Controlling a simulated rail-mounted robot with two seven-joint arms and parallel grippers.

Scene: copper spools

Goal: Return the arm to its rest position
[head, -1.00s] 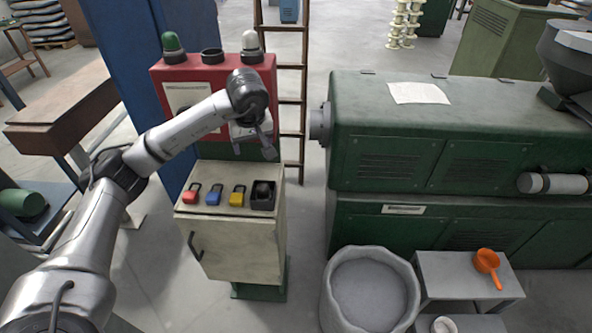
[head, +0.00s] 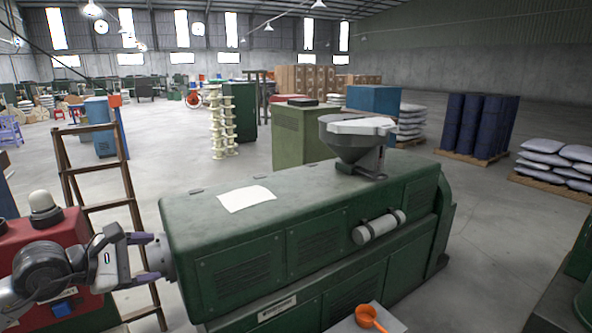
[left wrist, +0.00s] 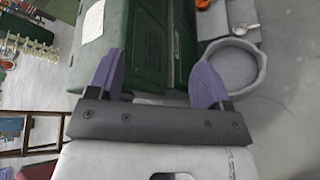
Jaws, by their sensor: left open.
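My left gripper (head: 148,258) is at the lower left of the head view, in front of the red control box (head: 70,222) and beside the near end of the green machine (head: 225,255). Its two purple-grey fingers are apart, with nothing between them, and point to the right. In the left wrist view the open fingers (left wrist: 157,75) frame the green machine's end. Whether the fingers touch the machine is hard to tell in the head view. My right gripper is not in view.
A wooden ladder (head: 100,200) stands behind the gripper. A white paper (head: 247,198) lies on the machine, which has a grey hopper (head: 357,150). An orange scoop (head: 368,318) is at the bottom. A round grey tub (left wrist: 233,68) shows in the wrist view. Open floor lies beyond.

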